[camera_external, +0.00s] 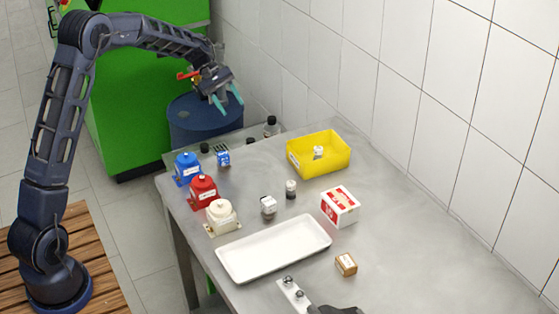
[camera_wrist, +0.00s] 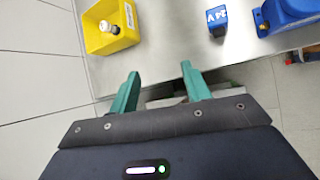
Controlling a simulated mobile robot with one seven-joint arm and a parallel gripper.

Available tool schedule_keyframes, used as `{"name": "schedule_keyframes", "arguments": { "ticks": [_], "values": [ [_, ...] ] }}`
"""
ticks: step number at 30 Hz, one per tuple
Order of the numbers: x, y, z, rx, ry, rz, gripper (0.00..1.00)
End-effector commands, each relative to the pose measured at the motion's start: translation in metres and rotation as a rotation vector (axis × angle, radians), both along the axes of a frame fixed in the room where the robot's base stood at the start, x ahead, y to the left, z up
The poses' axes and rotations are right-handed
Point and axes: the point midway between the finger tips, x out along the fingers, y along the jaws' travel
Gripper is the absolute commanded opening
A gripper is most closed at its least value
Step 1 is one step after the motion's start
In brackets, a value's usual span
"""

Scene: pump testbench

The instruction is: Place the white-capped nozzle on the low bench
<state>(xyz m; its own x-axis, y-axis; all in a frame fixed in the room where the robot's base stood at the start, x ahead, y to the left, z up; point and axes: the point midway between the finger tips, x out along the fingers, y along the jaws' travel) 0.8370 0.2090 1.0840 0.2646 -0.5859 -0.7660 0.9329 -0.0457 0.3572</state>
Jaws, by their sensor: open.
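A small white-topped piece (camera_external: 318,152), which looks like the white-capped nozzle, sits inside the yellow bin (camera_external: 335,165). It also shows in the wrist view (camera_wrist: 107,28), at the upper left. Another small white-topped dark piece (camera_external: 291,188) stands on the steel table. A lower grey surface (camera_external: 236,139), which looks like the low bench, lies beyond the table's far left edge and is partly hidden. My gripper (camera_external: 227,100) is open and empty, raised above that area, left of the bin. Its teal fingers (camera_wrist: 160,72) are apart in the wrist view.
Blue (camera_external: 187,168), red (camera_external: 203,191) and cream (camera_external: 221,216) pump-like units line the table's left edge. A white tray (camera_external: 272,249), a red-white box (camera_external: 340,206) and a small brown box (camera_external: 346,264) are nearer. A dark bottle (camera_external: 271,127) stands at the low surface. A blue drum (camera_external: 195,122) is behind.

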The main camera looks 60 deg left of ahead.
Motion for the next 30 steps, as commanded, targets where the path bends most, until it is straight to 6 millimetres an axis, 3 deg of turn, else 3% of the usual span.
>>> {"name": "schedule_keyframes", "arguments": {
  "ticks": [1, 6, 15, 24, 30],
  "values": [
    [-0.007, -0.016, 0.016, 0.029, -0.012, -0.032, 0.48],
    [-0.036, -0.064, 0.056, 0.125, -0.049, -0.146, 0.48],
    [-0.101, -0.139, 0.114, 0.292, -0.119, -0.343, 0.48],
    [-0.179, -0.200, 0.152, 0.453, -0.200, -0.540, 0.48],
    [-0.235, -0.232, 0.167, 0.560, -0.257, -0.669, 0.48]
  ]
}}
